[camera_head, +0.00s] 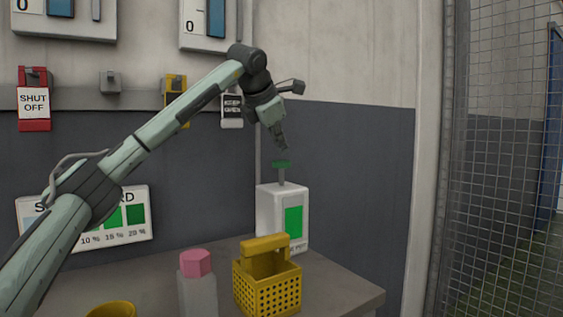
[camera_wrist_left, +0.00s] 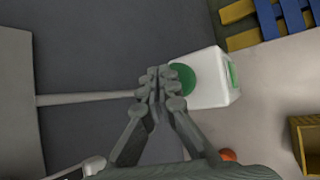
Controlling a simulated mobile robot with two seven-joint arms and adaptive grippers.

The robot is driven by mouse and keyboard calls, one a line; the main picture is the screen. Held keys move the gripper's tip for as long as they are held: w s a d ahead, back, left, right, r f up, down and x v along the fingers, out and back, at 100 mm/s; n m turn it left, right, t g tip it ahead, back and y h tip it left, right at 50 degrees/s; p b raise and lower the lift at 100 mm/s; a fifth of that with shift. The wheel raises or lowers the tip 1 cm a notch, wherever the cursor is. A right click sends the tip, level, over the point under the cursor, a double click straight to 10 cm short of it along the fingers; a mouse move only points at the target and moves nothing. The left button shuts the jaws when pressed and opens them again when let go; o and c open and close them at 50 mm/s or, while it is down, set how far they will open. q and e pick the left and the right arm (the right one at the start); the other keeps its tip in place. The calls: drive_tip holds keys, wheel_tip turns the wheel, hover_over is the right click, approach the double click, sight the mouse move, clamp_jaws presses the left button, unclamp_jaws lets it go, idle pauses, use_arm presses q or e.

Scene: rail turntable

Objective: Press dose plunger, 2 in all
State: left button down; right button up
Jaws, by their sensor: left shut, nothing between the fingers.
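A white dosing box (camera_head: 268,209) with a green front panel stands at the back of the grey bench. Its dose plunger (camera_head: 282,164) is a green disc on a thin stem rising from the top. My left gripper (camera_head: 284,147) points down just above the plunger, with its fingers shut and empty. In the left wrist view the shut fingers (camera_wrist_left: 158,80) overlap part of the green plunger disc (camera_wrist_left: 184,80), on top of the white box (camera_wrist_left: 213,77). I cannot tell whether they touch it. My right gripper is in neither view.
A yellow basket (camera_head: 267,290) and a bottle with a pink cap (camera_head: 196,263) stand on the bench (camera_head: 340,291) in front of the box. A chart (camera_head: 128,221) and a red shut-off tag holder (camera_head: 34,103) are on the wall. A mesh fence (camera_head: 500,150) is at right.

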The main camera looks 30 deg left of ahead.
sight(281, 161)
use_arm(q)
drive_tip(key=shift+f, duration=0.1)
idle(0.6)
drive_tip(key=shift+f, duration=0.35)
drive_tip(key=shift+f+b, duration=0.85)
drive_tip(key=shift+f, duration=0.6)
idle(1.0)
drive_tip(key=shift+r, duration=0.1)
drive_tip(key=shift+r+p, duration=1.75)
drive_tip(key=shift+p, duration=0.05)
